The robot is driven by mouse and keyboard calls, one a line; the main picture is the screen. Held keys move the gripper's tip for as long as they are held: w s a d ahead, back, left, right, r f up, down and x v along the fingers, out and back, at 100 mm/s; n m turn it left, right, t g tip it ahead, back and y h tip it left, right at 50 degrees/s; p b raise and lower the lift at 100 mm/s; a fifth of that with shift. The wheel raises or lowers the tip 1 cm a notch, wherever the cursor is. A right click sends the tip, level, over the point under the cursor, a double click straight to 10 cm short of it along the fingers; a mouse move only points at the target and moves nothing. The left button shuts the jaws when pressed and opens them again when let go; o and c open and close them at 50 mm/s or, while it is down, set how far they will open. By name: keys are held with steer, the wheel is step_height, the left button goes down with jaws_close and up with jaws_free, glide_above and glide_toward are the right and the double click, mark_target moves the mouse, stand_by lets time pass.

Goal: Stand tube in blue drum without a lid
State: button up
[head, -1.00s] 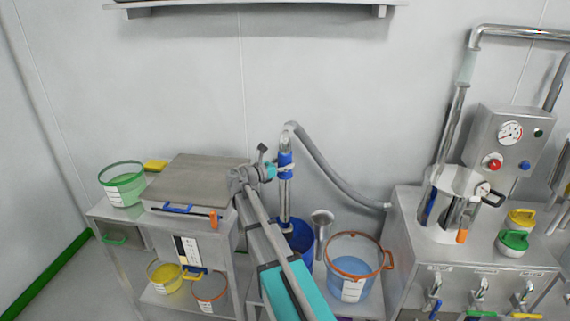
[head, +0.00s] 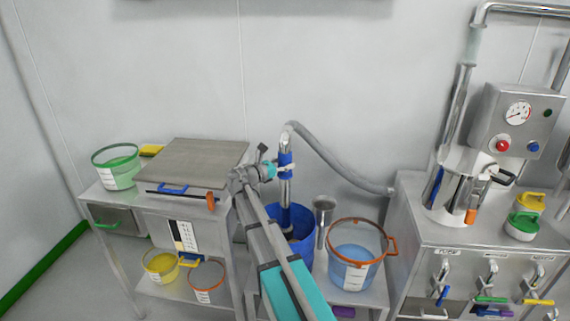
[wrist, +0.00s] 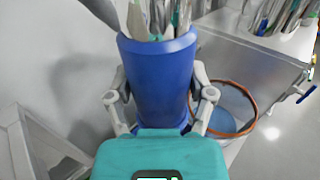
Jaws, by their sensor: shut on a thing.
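The tube (head: 285,190) is a shiny metal pipe with a blue sleeve (head: 285,160), a bent top and a grey hose (head: 335,172). My gripper (head: 280,170) is shut on it at the sleeve. In the wrist view the blue sleeve (wrist: 158,85) sits between the fingers of my gripper (wrist: 160,90). The tube stands about upright, its lower part reaching into the mouth of the open blue drum (head: 306,250). My arm hides part of the drum. Whether the tube's foot touches the drum's bottom is hidden.
A metal scoop-like cup (head: 323,208) and a clear orange-rimmed bucket (head: 357,262) stand right of the drum. A steel cabinet (head: 440,235) with a gauge box (head: 510,120) is further right. A cart (head: 150,215) with a green-rimmed bucket (head: 117,168) is at left.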

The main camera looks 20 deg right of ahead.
mark_target(285, 134)
steer(key=shift+f+b, duration=8.35)
steer(key=shift+f, duration=0.25)
steer(key=o, duration=1.3)
steer(key=shift+r, duration=0.1)
step_height(285, 134, up, 29)
steer(key=p, duration=2.9)
steer(key=shift+w+d, duration=0.25)
steer(key=shift+d, duration=1.5)
steer(key=shift+w+d, duration=0.2)
steer(key=shift+d, duration=1.55)
